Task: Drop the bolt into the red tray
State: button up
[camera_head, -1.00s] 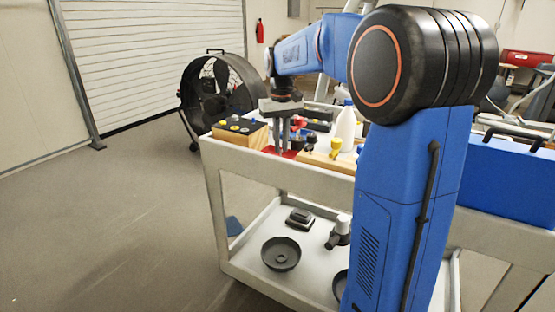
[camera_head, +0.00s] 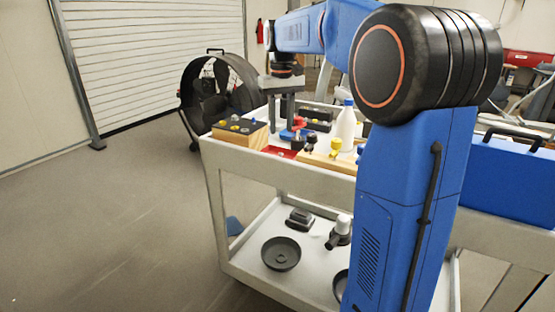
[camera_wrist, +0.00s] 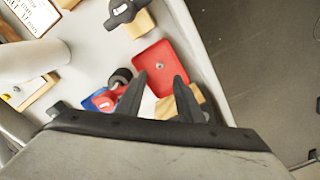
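The red tray (camera_head: 283,152) lies on the top shelf of the cart and shows more fully in the wrist view (camera_wrist: 165,83). A small silver bolt (camera_wrist: 160,65) lies in the tray, apart from the fingers. My gripper (camera_head: 281,130) is above the tray, fingers pointing down. In the wrist view my gripper (camera_wrist: 160,75) has its two fingers spread apart with nothing between them. The near part of the tray is partly hidden by the fingers.
A wooden block with a dark top (camera_head: 240,131) stands left of the tray. A white bottle (camera_head: 346,124), a yellow-topped part (camera_head: 336,146) and a red part (camera_wrist: 106,101) are nearby. A blue toolbox (camera_head: 510,180) sits at the right. The lower shelf holds a black bowl (camera_head: 281,254).

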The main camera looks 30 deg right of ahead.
notch_tip(320, 180, up, 10)
jog(key=shift+r, duration=0.25)
dwell(0.5)
jog(key=s+a+f+t, duration=0.1)
jog(key=s+a+f, duration=0.3)
jog(key=s, duration=0.5)
jog(key=s+a+f+t, duration=0.25)
jog(key=s+f, duration=0.35)
jog(key=s, duration=0.4)
jog(key=s+a+f+n+t, duration=0.1)
jog(key=s+a+f, duration=0.2)
jog(key=s+f, duration=1.1)
notch_tip(320, 180, down, 3)
jog(key=shift+s, duration=0.2)
jog(key=shift+a, duration=0.1)
